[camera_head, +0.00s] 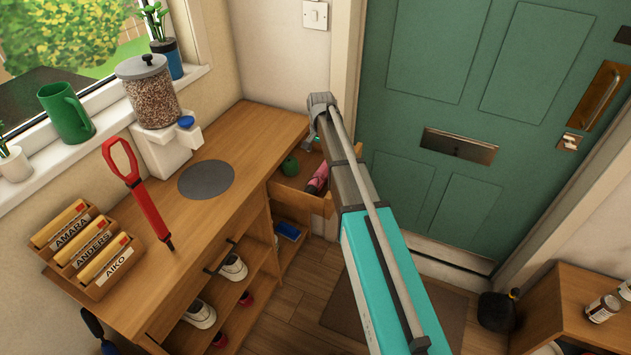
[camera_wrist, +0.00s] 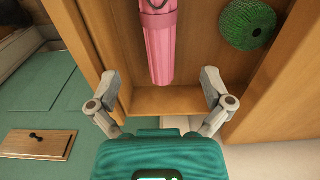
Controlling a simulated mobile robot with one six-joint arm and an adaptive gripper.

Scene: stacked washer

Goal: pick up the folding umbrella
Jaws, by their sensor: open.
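The folding umbrella (camera_head: 318,178) is pink and lies in an open wooden drawer (camera_head: 290,197) under the counter, partly hidden by my arm in the head view. In the wrist view the umbrella (camera_wrist: 159,45) runs lengthwise from the top edge, with a dark loop near the top. Its lower end is above the drawer's front inner wall. My gripper (camera_wrist: 161,82) is open, with one finger to each side of the umbrella's lower end in the picture. Nothing is held between the fingers. The gripper itself is hard to make out in the head view.
A green ball-like thing (camera_wrist: 248,25) lies in the drawer beside the umbrella, to its right in the wrist view. The counter (camera_head: 215,215) holds a dispenser (camera_head: 152,95), a red-handled tool (camera_head: 140,185) and labelled card boxes (camera_head: 90,250). A green door (camera_head: 450,110) stands behind.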

